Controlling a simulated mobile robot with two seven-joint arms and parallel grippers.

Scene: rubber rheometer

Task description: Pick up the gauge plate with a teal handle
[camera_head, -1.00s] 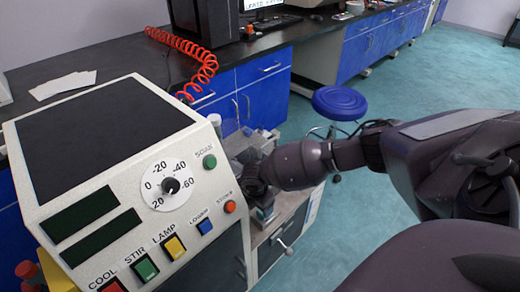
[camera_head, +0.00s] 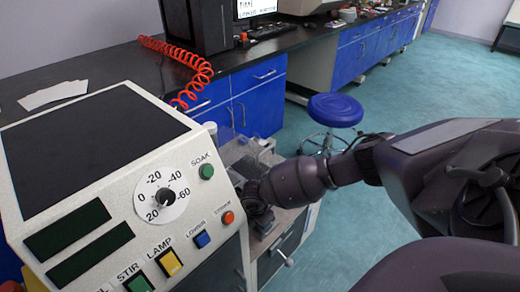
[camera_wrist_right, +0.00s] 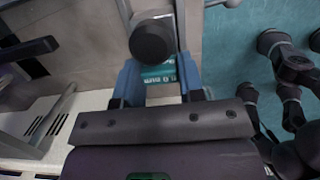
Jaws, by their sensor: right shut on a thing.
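In the right wrist view, the two blue fingers of my right gripper (camera_wrist_right: 158,82) stand on either side of a small teal block (camera_wrist_right: 158,70), which appears to be the handle of the gauge plate. The gripper is shut on it. A dark round knob in front hides part of it, and the plate itself cannot be made out. In the head view, my right gripper (camera_head: 260,220) is low over the bench beside the control console, with its fingers mostly hidden. My left gripper is not in view.
The white control console (camera_head: 120,170) with a dial and coloured buttons stands close on the left of my right gripper. A clear-walled box (camera_head: 245,155) is just behind it. A blue stool (camera_head: 335,110) stands on the open teal floor to the right.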

